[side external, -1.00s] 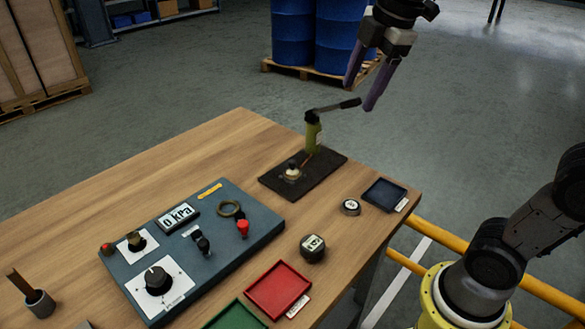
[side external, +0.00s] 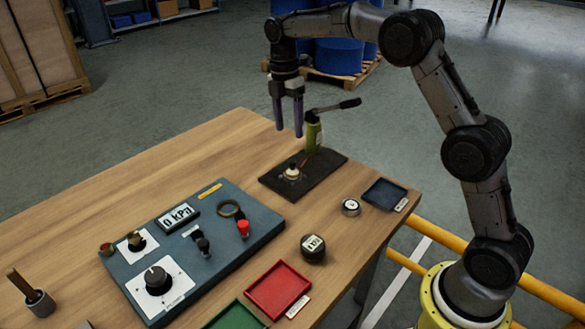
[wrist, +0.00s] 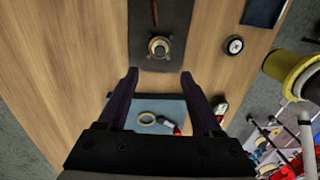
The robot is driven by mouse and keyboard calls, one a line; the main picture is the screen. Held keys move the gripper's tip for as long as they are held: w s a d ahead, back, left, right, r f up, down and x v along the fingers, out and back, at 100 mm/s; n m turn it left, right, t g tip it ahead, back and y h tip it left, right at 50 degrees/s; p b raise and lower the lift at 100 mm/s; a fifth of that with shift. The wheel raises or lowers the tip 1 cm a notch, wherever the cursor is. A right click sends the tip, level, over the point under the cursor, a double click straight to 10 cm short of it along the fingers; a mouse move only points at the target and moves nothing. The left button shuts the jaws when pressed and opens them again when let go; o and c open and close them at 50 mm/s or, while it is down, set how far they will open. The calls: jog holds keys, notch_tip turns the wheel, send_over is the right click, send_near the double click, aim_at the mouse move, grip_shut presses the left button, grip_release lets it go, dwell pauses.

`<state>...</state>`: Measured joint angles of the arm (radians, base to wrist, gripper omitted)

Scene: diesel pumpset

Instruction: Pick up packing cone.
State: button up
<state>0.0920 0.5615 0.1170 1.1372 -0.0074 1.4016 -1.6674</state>
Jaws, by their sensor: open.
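A small round piece with a cream top (side external: 292,172) sits on a black mat (side external: 272,183). It may be the packing cone, but I cannot tell for sure. In the wrist view this piece (wrist: 159,46) lies just beyond the fingertips, near the middle of the picture. My gripper (side external: 289,133) points down with its two dark purple fingers apart and nothing between them. It hangs above the table, near the mat and left of the green hand pump (side external: 314,134) with its black lever.
A blue-grey panel (side external: 262,232) with knobs, a tan ring (side external: 229,208) and a red-topped part (side external: 243,228) stands left of the mat. A dark tray (side external: 384,194), a small round gauge (side external: 350,207), a dark round gauge (side external: 313,248) and a red tray (side external: 277,288) lie nearer.

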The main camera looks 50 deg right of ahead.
aim_at(292, 162)
jog(key=f, duration=1.1)
jog(key=shift+s+d+f, duration=0.15)
jog(key=shift+s+f, duration=0.1)
jog(key=shift+s, duration=0.15)
grip_shut()
